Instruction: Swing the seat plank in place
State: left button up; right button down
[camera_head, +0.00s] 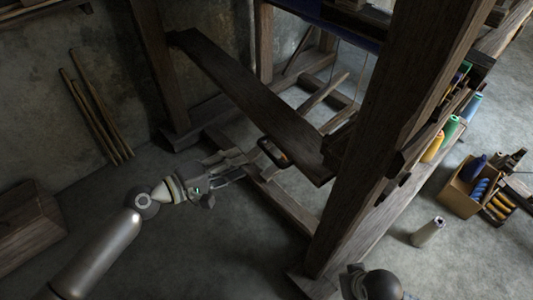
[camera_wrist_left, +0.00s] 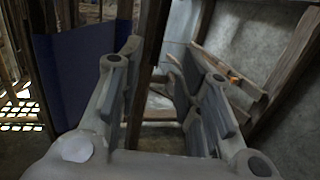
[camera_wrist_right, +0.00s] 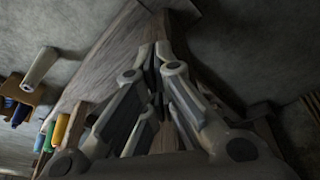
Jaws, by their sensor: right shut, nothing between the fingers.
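The seat plank (camera_head: 245,95) is a long dark board. It slants across the loom frame from the back left post toward the large front post. My left gripper (camera_head: 268,157) is at the plank's near edge, toward its right end. In the left wrist view, its fingers (camera_wrist_left: 152,62) are apart, with a dark wooden edge showing between them; I cannot tell whether they touch it. My right gripper (camera_wrist_right: 156,58) is shut and empty in the right wrist view, in front of a wooden beam (camera_wrist_right: 98,62). Its fingers are not seen in the head view.
The thick loom post (camera_head: 385,130) stands right of the plank. Lower frame rails (camera_head: 285,203) run beneath. Poles (camera_head: 95,115) lean on the left wall, above a wooden block (camera_head: 30,225). A box of spools (camera_head: 462,190) and a loose cone (camera_head: 427,232) are on the right floor.

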aim_at(266, 149)
pick_arm(q)
jog(key=x, duration=1)
jog(key=shift+w+d+r, duration=0.1)
jog(key=shift+w+d, duration=0.1)
jog(key=shift+d, duration=0.05)
grip_shut()
